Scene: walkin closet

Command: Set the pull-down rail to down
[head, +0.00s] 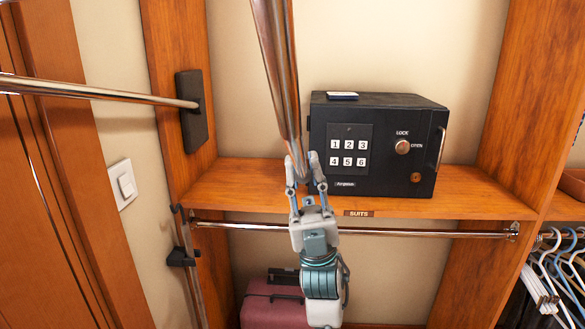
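The pull-down rail's chrome horizontal bar (110,94) enters from the left edge and meets a black side bracket (192,110) on the left wooden upright, above the shelf. A shiny chrome rod (276,70) comes down from the top edge, wide above and narrow below; its link to the bar is out of view. My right gripper (305,178) comes up from the bottom, just right of the middle. Its fingers lie on both sides of the rod's lower end and appear shut on it. My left gripper is not in view.
A black safe (378,145) with a keypad stands on the wooden shelf (235,185) behind my gripper. A lower hanging rail (420,233) runs beneath the shelf. A dark red suitcase (268,306) stands below; hangers (565,265) are at right. A light switch (123,184) is on the left wall.

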